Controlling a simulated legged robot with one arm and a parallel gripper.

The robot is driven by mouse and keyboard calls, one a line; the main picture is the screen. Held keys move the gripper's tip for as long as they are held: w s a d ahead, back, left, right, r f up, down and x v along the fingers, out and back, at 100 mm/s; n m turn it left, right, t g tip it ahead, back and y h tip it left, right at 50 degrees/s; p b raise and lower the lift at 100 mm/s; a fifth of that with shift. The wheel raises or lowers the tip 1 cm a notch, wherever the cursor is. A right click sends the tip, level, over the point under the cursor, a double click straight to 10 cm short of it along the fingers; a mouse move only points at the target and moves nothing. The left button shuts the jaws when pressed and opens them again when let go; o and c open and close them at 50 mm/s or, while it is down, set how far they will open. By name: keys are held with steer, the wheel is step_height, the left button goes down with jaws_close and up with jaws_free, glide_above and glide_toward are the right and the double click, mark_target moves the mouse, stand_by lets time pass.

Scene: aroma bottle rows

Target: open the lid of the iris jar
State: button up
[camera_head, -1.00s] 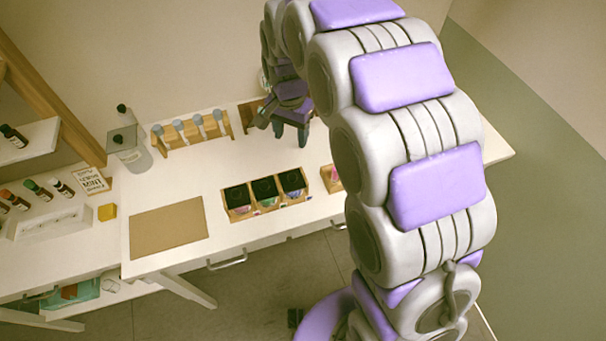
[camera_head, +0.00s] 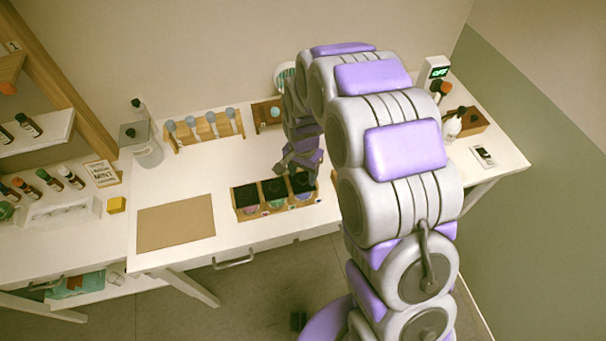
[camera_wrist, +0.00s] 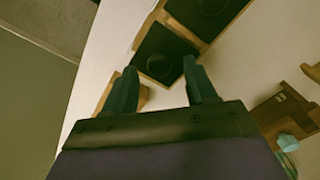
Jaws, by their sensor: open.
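Three jars with dark square lids stand in a row in a wooden holder (camera_head: 262,213): a left jar (camera_head: 246,197), a middle jar (camera_head: 274,192) and a right jar (camera_head: 301,184). Their labels are too small to read, so I cannot tell which is iris. My gripper (camera_head: 297,168) is just behind the right jar, open and empty. In the wrist view my gripper (camera_wrist: 161,86) has its fingers apart, with a closed black lid with a round knob (camera_wrist: 160,62) just ahead between the tips. Another black lid (camera_wrist: 207,8) lies beyond it.
A brown mat (camera_head: 176,222) lies at the left front. A wooden block (camera_wrist: 285,112) shows at right in the wrist view. White tabletop (camera_head: 225,170) is free around the holder.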

steer(key=shift+a+f, duration=0.1)
steer(key=shift+f, duration=0.6)
steer(key=shift+c, duration=0.5)
jaws_close()
steer(key=shift+r, duration=0.1)
